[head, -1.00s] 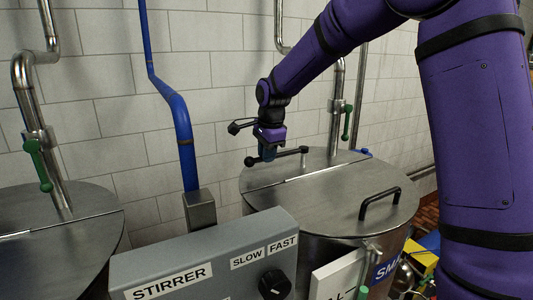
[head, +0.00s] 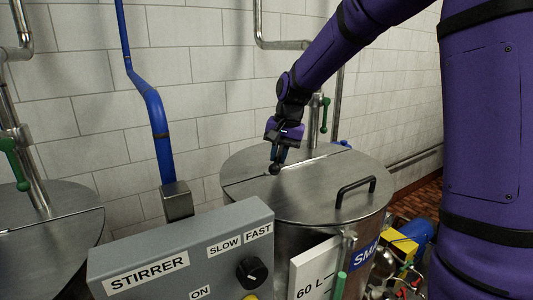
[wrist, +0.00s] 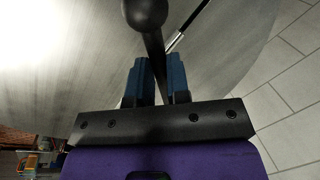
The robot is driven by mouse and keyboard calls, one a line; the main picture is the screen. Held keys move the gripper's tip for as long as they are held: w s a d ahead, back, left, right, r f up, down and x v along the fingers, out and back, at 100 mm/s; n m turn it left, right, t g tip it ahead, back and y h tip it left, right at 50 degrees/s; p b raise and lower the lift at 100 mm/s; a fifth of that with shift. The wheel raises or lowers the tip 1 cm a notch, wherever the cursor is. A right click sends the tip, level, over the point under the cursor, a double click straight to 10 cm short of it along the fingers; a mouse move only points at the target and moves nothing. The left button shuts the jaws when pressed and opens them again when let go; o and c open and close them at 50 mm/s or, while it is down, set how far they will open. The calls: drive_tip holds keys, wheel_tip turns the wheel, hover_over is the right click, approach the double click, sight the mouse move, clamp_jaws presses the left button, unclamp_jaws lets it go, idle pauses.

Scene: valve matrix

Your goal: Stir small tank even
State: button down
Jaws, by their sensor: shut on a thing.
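The small tank is a round steel vessel with a flat steel lid (head: 300,200); its blue label (head: 366,255) is partly cut off, showing "SMA". A black crank with a ball end (head: 275,169) is over the back of the lid. My gripper (head: 279,153) is at this crank, above the lid. In the wrist view my gripper's blue fingers (wrist: 155,80) are shut on the black bar, and the ball end (wrist: 146,12) sticks out beyond them. The crank's far parts are hidden behind my gripper.
A grey stirrer box (head: 170,262) with a black knob (head: 252,271) stands in front. A black lid handle (head: 355,190) rises at the lid's right. A second tank (head: 45,230) is at left. Pipes and a tiled wall (head: 220,70) stand behind.

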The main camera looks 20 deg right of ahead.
drive_tip(key=d+n, duration=0.2)
drive_tip(key=d, duration=0.1)
drive_tip(key=s+d+n+g, duration=0.1)
drive_tip(key=d+n, duration=0.4)
drive_tip(key=d, duration=0.1)
drive_tip(key=shift+s+n, duration=0.25)
drive_tip(key=shift+n, duration=0.05)
drive_tip(key=shift+w+d+n+g, duration=0.25)
drive_tip(key=shift+d+n+g, duration=0.15)
drive_tip(key=shift+d+n, duration=0.6)
drive_tip(key=c, duration=1.1)
unclamp_jaws()
drive_tip(key=shift+d, duration=0.1)
drive_tip(key=shift+r, duration=0.1)
wheel_tip(320, 180, up, 10)
drive_tip(key=d, duration=0.2)
drive_tip(key=shift+w+r, duration=0.25)
drive_tip(key=shift+w, duration=0.1)
drive_tip(key=shift+a, duration=0.1)
